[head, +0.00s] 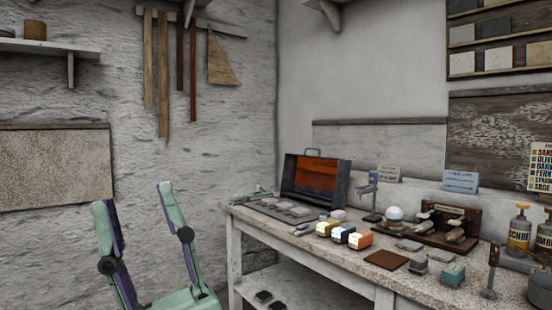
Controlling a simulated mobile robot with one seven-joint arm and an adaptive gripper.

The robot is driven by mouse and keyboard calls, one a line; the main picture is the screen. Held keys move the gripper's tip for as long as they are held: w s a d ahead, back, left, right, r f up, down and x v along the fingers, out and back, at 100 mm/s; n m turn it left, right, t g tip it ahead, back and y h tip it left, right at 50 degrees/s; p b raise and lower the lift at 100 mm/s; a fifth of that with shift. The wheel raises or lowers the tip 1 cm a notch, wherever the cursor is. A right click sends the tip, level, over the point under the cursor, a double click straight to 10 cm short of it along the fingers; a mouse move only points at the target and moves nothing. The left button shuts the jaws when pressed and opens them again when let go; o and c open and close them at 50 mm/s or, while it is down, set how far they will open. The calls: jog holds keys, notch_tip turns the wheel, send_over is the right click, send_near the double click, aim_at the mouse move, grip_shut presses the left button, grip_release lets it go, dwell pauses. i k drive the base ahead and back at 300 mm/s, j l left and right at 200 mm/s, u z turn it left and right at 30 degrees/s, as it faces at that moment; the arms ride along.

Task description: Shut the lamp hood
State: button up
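A dark metal box with a handle on top and an orange inside (317,178) stands at the far left end of the workbench. It looks like the lamp hood, and its orange side faces me. I cannot tell from here which part of it moves. My gripper (135,197) is at the lower left of the head view, in front of the rough wall and left of the bench. Its two green and dark fingers point up and stand wide apart, with nothing between them. It is well apart from the box.
The workbench (345,262) holds several small coloured blocks (359,241), a grey stand (371,197), a white sphere (395,214), a wooden rack (450,224) and bottles (519,232) at the right. Flat grey pieces (290,209) lie before the box. A wall shelf (45,46) is upper left.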

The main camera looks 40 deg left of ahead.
aim_at(317, 174)
jog(key=i+u, duration=0.15)
jog(key=u, duration=0.2)
jog(key=i+j+u, duration=0.1)
jog(key=u, duration=0.3)
jog(key=i+u, duration=0.2)
jog(key=u, duration=0.15)
